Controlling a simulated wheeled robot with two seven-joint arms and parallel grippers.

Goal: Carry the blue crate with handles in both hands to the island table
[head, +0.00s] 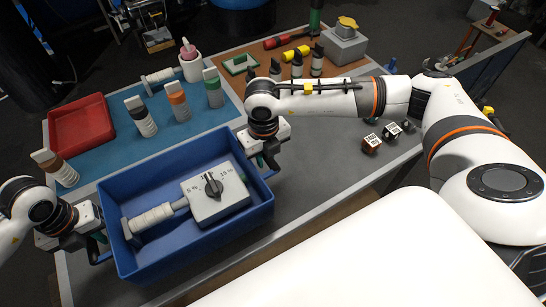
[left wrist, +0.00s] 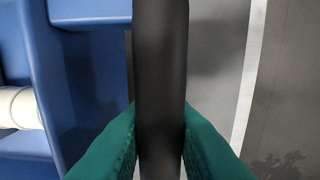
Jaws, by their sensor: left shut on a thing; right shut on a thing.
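The blue crate with handles (head: 205,244) is at the lower left of the head view, over the grey front strip of a table. Inside lie a grey box with a black dial (head: 222,199) and a white ribbed cylinder (head: 152,217). My left gripper (head: 100,247) is at the crate's left end. In the left wrist view its green fingers (left wrist: 160,145) are closed around a black handle bar (left wrist: 160,65) beside the blue crate wall (left wrist: 50,95). My right gripper (head: 267,163) is shut at the crate's right end; its grip is partly hidden. I cannot tell whether the crate touches the table.
A brown mat (head: 262,56) holds tools behind.

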